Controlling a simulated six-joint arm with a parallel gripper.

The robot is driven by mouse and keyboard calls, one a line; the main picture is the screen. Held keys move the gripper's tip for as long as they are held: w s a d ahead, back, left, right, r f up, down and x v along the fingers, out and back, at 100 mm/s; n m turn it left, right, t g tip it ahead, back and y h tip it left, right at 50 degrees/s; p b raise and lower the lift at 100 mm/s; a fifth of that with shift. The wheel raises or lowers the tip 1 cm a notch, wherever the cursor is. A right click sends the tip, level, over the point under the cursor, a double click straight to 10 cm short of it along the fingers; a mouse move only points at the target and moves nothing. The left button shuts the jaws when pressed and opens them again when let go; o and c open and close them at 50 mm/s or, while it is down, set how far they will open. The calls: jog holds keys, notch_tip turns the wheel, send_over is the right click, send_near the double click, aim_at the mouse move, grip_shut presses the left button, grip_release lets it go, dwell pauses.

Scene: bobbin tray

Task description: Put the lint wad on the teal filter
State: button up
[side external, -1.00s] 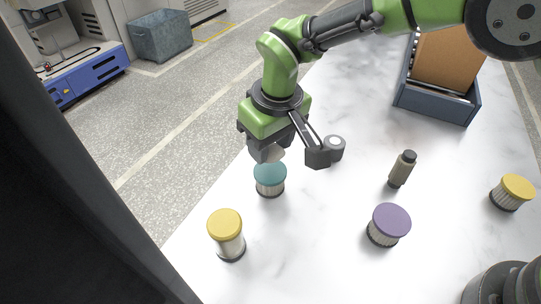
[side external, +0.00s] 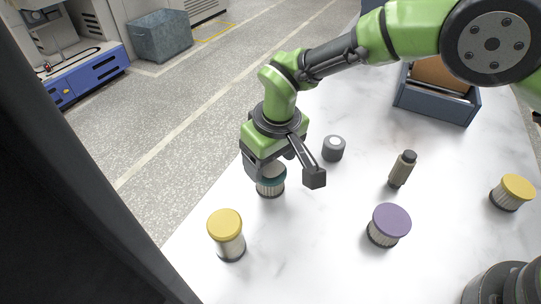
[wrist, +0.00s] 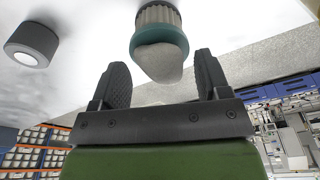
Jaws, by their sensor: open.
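The teal filter (side external: 271,184) stands upright on the marble table, its top partly covered by my gripper in the side view. In the wrist view the teal filter (wrist: 160,42) shows its teal rim and pleated body. The pale grey lint wad (wrist: 160,62) rests against the filter's teal top. A little of the lint wad (side external: 272,168) shows under my gripper in the side view. My gripper (wrist: 160,72) is open, with a finger on each side of the wad and visible gaps between. From the side, my gripper (side external: 284,179) is low over the filter.
A dark grey cylinder (side external: 333,150) stands just right of my gripper. A yellow-topped filter (side external: 227,235) is in front, a purple one (side external: 388,225) and a small dark bottle (side external: 402,169) to the right. Another yellow filter (side external: 512,192) and a blue-grey box (side external: 436,104) stand farther right.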

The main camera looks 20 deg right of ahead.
aim_at(277, 167)
notch_tip(277, 167, up, 12)
jog(key=s, duration=0.1)
jog(key=shift+s+d, duration=0.3)
jog(key=shift+s, duration=0.05)
jog(key=shift+r, duration=0.2)
jog(key=s+d+r+m+t+y, duration=0.15)
jog(key=s+d+r+m, duration=0.3)
jog(key=d+r, duration=0.9)
jog(key=s+d+m+t, duration=0.2)
jog(key=s+d, duration=0.3)
jog(key=s, duration=0.3)
jog(key=s+d+m+t, duration=0.2)
jog(key=s+d, duration=0.2)
jog(key=s, duration=0.3)
jog(key=shift+s+d+f, duration=0.25)
jog(key=shift+s+d, duration=0.1)
jog(key=shift+s, duration=0.05)
